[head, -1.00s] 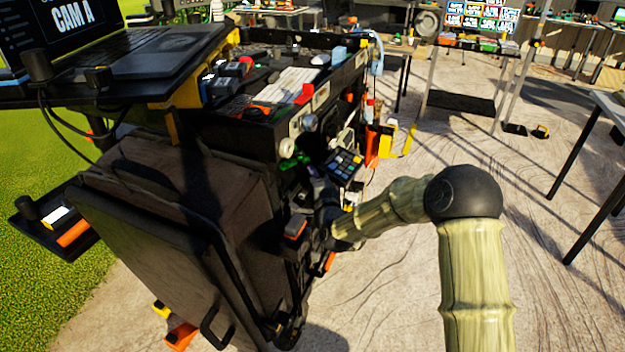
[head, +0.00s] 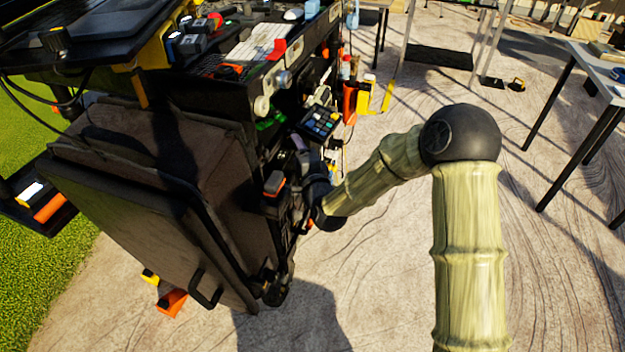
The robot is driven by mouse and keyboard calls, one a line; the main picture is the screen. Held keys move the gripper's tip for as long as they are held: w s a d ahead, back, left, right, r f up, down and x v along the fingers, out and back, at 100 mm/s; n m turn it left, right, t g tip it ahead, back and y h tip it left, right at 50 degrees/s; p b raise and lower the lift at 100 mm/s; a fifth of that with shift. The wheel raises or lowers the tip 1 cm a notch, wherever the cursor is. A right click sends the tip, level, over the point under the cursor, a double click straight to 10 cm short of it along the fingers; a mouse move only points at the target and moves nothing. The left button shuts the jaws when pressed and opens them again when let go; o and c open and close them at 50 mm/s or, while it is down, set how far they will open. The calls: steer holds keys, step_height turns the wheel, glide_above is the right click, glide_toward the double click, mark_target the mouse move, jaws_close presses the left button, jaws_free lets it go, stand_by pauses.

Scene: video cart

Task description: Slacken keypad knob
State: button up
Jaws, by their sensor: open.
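The keypad (head: 320,122), a dark box with blue, green and pale keys, is mounted at the side of the video cart (head: 215,150). I cannot make out its knob for certain; it is too small or hidden by the crowded fittings. My arm reaches in from the right. My gripper (head: 303,157) is small, dark and partly hidden against the cart, just below and left of the keypad. Its jaws are open, and I see nothing held. I cannot tell whether it touches anything.
Two pale round knobs, one of them the lower (head: 262,104), sit on the cart's edge. An orange-topped dark box (head: 274,183) is left of my wrist. A large brown case (head: 150,190) fills the cart's near side.

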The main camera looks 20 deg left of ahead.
steer(key=v, duration=1.1)
steer(key=s+d+f+n+g+h, duration=0.1)
steer(key=d+f+n+g+h, duration=0.2)
steer(key=d, duration=0.5)
steer(key=s+d+f+n+g+h, duration=0.1)
steer(key=d+f+n+g+h, duration=0.25)
steer(key=d, duration=0.55)
steer(key=s+d+r+n+g+h, duration=0.3)
steer(key=s+d+r+n+g, duration=0.1)
steer(key=s+d, duration=0.8)
steer(key=shift+s+d+g+h, duration=0.15)
steer(key=shift+s+g+h, duration=0.2)
steer(key=shift+g, duration=0.4)
